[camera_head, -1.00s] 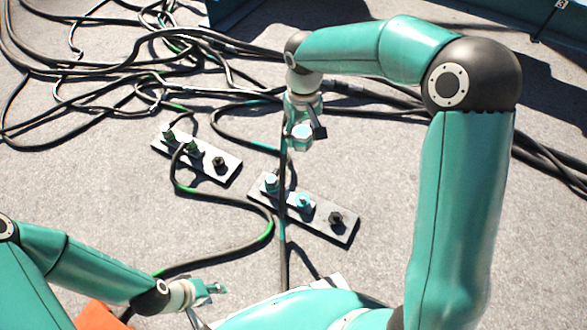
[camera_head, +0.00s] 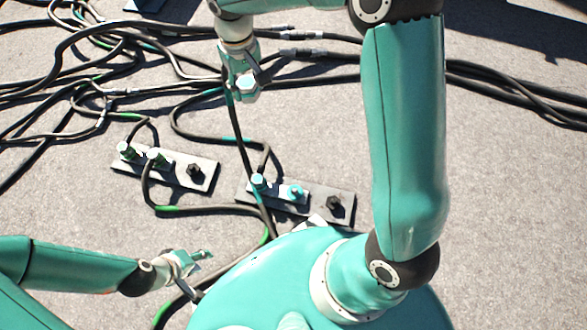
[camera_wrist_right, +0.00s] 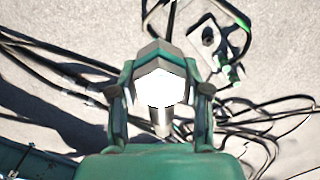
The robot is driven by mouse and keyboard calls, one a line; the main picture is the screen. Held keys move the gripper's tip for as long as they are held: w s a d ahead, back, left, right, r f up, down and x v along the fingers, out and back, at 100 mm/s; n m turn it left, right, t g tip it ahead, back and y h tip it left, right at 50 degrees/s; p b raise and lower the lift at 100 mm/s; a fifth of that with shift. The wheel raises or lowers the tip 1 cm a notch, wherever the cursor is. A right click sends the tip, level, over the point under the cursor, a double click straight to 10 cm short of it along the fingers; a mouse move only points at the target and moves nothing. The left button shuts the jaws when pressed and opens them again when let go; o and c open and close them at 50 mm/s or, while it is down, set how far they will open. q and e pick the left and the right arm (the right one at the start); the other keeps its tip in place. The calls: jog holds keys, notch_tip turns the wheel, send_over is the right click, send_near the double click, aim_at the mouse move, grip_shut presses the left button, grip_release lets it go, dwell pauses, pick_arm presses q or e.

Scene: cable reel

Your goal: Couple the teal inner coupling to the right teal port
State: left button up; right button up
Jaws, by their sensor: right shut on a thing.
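My right gripper (camera_head: 243,80) is shut on the inner coupling (camera_head: 247,87), a pale hexagonal fitting with a teal tint. In the right wrist view the coupling (camera_wrist_right: 158,88) shows bright between the two fingers. A dark cable with a teal band hangs down from beside the gripper. The right teal port (camera_head: 295,191) is the middle fitting on the nearer plate (camera_head: 345,213). It has no cable on it and is below and right of the coupling, clearly apart. A cable joins the left teal port (camera_head: 258,182). My left gripper (camera_head: 196,268) is open and empty at lower left.
A black fitting (camera_head: 333,203) is at the plate's right end. A second plate (camera_head: 205,182) with green-marked fittings lies to the left. Tangled dark cables (camera_head: 60,55) cover the upper left. Bare ground (camera_head: 510,200) is free at right.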

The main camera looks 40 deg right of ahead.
jog(key=d+f+n+b, duration=0.1)
jog(key=d+f+n, duration=0.2)
jog(key=f+n, duration=0.3)
jog(key=s+d+f+n, duration=0.1)
jog(key=d+f+n, duration=0.25)
jog(key=f, duration=0.45)
jog(key=d+f+n+b, duration=0.1)
jog(key=d+f+n, duration=0.2)
jog(key=f+n, duration=0.35)
jog(key=s+a+f+n+b, duration=0.1)
jog(key=s+f+n, duration=0.3)
jog(key=f, duration=0.4)
jog(key=s+a+f+n+b, duration=0.2)
jog(key=s+f+n+b, duration=0.1)
jog(key=f+n, duration=0.3)
jog(key=s+a+f+n+b, duration=0.2)
jog(key=s+f+n, duration=0.2)
jog(key=f, duration=0.7)
jog(key=shift+s+f+n+b, duration=0.1)
jog(key=shift+s+n+b, duration=0.25)
jog(key=shift+n, duration=0.75)
jog(key=shift+f+b, duration=0.55)
jog(key=shift+b, duration=0.45)
jog(key=shift+f+b, duration=0.35)
